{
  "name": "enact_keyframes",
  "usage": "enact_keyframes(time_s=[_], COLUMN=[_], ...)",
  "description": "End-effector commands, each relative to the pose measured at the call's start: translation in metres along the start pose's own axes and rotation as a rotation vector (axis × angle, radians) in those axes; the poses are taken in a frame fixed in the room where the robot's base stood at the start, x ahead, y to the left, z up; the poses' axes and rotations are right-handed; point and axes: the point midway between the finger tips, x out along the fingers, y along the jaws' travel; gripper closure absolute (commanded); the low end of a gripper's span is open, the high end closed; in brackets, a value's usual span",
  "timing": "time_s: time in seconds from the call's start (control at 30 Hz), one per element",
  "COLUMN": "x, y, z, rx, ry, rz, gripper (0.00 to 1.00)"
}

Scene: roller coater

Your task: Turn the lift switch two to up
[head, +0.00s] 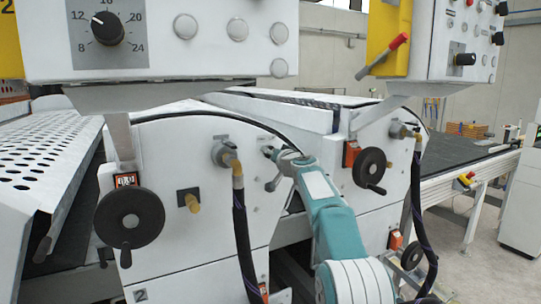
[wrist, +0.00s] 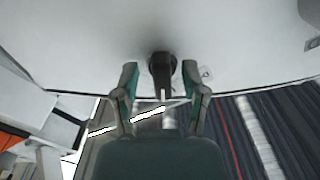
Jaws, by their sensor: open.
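A black switch (wrist: 160,70) with a short lever sticks out of a white machine panel in the wrist view; I take it to be lift switch two. Its lever hangs down, but its exact setting is hard to read. My gripper (wrist: 161,84) is open, with one teal finger on each side of the switch. I cannot tell whether either finger touches it. In the head view my gripper (head: 272,168) is at the right part of the white machine front (head: 160,155) marked 2. The switch is mostly hidden there by the gripper.
Another handwheel (head: 370,168) is to the right. A control box (head: 160,40) overhangs above.

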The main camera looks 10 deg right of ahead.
Motion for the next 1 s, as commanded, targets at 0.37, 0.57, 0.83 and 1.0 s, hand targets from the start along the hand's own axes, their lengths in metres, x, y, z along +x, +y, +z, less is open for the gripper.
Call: enact_keyframes(time_s=[0.37, 0.57, 0.83, 1.0], x=[-0.02, -0.041, -0.075, -0.099], y=[-0.002, 0.0, 0.0, 0.001], z=[-0.002, -0.001, -0.001, 0.0], rx=[0.0, 0.0, 0.0, 0.0], ry=[-0.001, -0.001, 0.0, 0.0], rz=[-0.001, 0.002, 0.001, 0.002], gripper=[0.44, 0.44, 0.44, 0.44])
